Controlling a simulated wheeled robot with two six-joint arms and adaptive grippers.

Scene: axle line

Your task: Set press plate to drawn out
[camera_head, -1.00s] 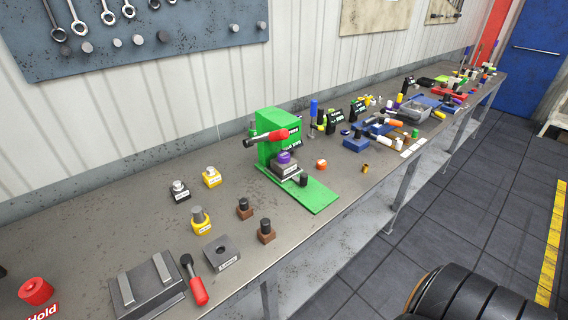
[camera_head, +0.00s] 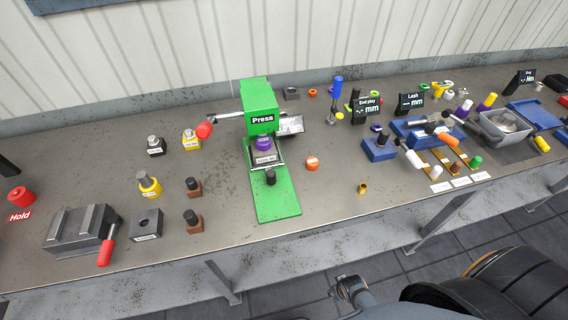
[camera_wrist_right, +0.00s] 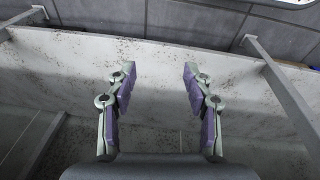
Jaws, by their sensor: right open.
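The green press (camera_head: 257,97) stands on the bench in the middle of the head view, with its red-knobbed lever (camera_head: 204,130) out to the left. A green base strip (camera_head: 275,203) runs from it toward the bench's front edge. The press plate (camera_head: 266,161), a small labelled block with a purple piece (camera_head: 263,143) on it, sits under the press head. A black knob (camera_head: 270,177) stands in front of it. My right gripper (camera_wrist_right: 156,88) is open and empty in the right wrist view, facing the underside of a bench or shelf. My left gripper is not in view.
A grey vise (camera_head: 80,230) with a red handle and several small blocks stand to the left. An orange ring (camera_head: 312,163) and a brass piece (camera_head: 362,188) lie right of the press. Blue fixtures and a grey bin (camera_head: 503,127) stand farther right.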

